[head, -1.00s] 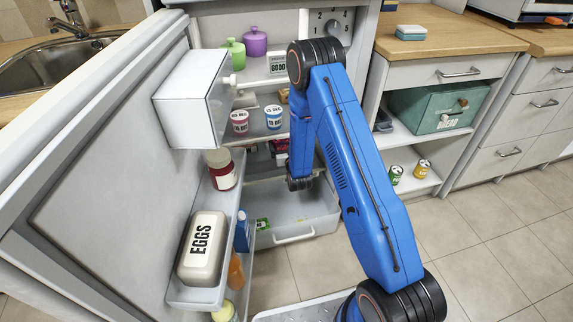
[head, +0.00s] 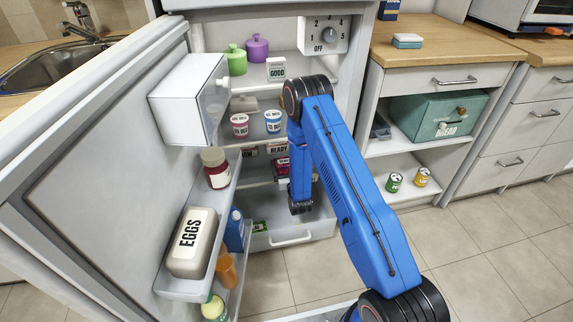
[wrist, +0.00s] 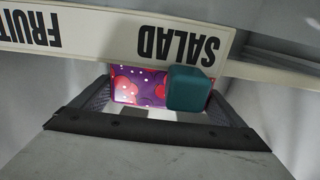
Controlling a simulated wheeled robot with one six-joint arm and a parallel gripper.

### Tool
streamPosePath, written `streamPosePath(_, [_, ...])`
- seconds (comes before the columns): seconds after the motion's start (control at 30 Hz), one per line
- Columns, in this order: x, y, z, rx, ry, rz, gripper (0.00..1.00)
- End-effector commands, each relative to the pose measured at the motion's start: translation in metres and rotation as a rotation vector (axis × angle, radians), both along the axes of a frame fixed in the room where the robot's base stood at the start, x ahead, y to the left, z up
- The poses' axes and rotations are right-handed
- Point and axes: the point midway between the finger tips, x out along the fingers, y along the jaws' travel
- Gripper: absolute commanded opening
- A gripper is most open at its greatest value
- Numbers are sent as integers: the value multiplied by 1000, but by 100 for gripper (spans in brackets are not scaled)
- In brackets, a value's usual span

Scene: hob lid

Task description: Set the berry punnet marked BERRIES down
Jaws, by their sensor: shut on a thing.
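In the wrist view my gripper (wrist: 160,95) has a purple and red berry-patterned punnet (wrist: 135,84) between its dark fingers. A teal block (wrist: 188,88) covers part of the punnet's right side. In the head view the magenta punnet (head: 283,167) shows just left of my blue arm, in front of the fridge's lower shelves. The fingers are hidden behind the arm there. No BERRIES marking is readable.
The pulled-out fridge drawer (head: 292,240) lies below, with a green item (head: 260,226) inside. The shelf above holds two pots (head: 240,125); a READY box (head: 278,149) is under it. The open door, with its EGGS box (head: 192,243), stands to the left.

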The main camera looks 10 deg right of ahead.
Motion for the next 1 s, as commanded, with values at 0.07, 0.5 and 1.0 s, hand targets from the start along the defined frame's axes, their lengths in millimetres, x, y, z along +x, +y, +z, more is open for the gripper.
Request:
streamPosePath(0.07, [0,0,1,0,-1,0,60])
streamPosePath(0.5, [0,0,-2,0,0,0,100])
streamPosePath(1.0, [-47,0,0,-1,2,0,100])
